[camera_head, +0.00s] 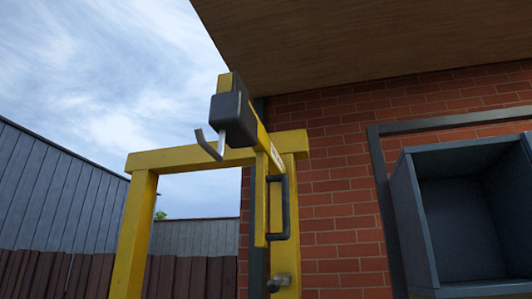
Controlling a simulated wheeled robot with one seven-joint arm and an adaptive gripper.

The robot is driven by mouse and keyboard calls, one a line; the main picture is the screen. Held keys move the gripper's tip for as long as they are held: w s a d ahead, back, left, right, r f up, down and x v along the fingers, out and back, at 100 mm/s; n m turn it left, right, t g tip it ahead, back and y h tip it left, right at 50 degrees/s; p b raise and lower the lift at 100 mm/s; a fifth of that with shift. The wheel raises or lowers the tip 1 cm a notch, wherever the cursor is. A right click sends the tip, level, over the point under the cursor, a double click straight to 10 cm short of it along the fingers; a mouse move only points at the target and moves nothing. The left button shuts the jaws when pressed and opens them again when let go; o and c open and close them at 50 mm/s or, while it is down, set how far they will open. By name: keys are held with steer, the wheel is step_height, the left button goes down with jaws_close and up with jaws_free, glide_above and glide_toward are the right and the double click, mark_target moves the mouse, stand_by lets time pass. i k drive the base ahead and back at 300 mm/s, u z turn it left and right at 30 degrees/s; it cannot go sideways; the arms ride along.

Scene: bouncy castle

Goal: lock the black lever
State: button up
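A yellow frame (190,158) stands in front of a brick wall. A dark grey block (232,118) sits near the top of a yellow bar that projects towards me. A bent metal piece (210,145) sticks out below and left of the block. A long black handle (287,207) runs upright along the right yellow post. A small dark lever-like piece (277,283) juts out to the left near the bottom of that post. I cannot tell for certain which of these is the black lever, or whether it is locked. My gripper is not in view.
A brown wooden overhang (380,35) covers the upper right. An open-fronted grey box (468,215) is on the brick wall (335,190) at the right. A grey fence (60,185) stands at the left. The opening inside the yellow frame looks clear.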

mark_target(273, 287)
steer(key=u, duration=0.55)
steer(key=k, duration=1.35)
steer(key=z, duration=0.1)
steer(key=i, duration=0.9)
steer(key=z, duration=0.35)
